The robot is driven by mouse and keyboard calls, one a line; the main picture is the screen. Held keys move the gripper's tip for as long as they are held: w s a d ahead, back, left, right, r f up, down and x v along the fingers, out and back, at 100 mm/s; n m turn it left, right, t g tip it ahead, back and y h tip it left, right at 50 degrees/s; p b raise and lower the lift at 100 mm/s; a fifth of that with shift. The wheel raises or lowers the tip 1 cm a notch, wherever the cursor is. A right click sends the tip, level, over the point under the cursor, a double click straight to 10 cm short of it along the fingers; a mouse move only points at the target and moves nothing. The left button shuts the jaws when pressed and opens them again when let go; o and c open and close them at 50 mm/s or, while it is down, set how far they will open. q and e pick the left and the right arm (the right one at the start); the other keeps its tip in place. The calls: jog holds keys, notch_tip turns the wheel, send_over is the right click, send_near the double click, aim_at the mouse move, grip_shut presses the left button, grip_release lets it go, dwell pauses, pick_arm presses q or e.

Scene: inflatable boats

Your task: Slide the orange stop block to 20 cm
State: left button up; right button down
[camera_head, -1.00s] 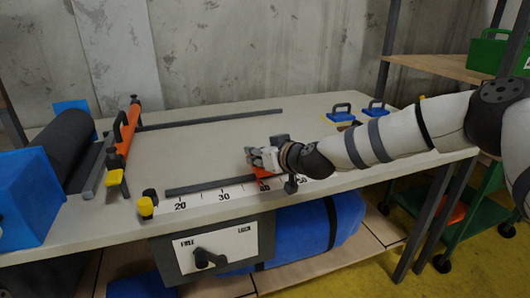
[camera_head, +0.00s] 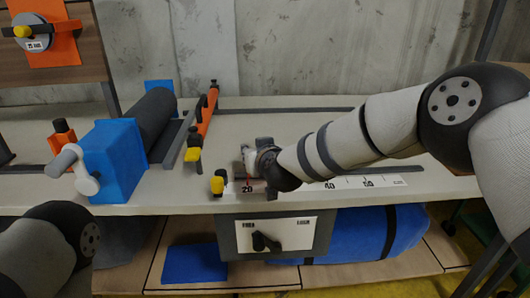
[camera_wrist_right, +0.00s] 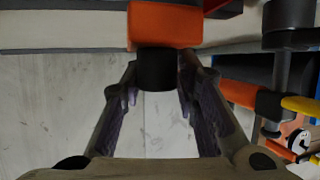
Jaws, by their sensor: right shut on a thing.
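The orange stop block (camera_wrist_right: 165,25) shows at the top of the right wrist view, with a black knob (camera_wrist_right: 157,68) on it. My right gripper (camera_head: 250,160) is shut on that knob, a finger on each side. In the head view the gripper and wrist hide nearly all of the block. They stand over the printed scale (camera_head: 350,184) close to its 20 mark (camera_head: 247,190); the block's exact reading is hidden. My left gripper is out of view; only part of the left arm shows at lower left.
A yellow-topped post (camera_head: 217,182) stands just left of the scale. An orange bar (camera_head: 207,113), a dark roll (camera_head: 153,118) and a blue roller stand (camera_head: 115,158) are farther left. A lever panel (camera_head: 276,236) hangs below the front edge. The tabletop behind the scale is mostly clear.

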jog(key=shift+f, duration=0.1)
jog(key=c, duration=1.3)
grip_release()
jog(key=v, duration=1.2)
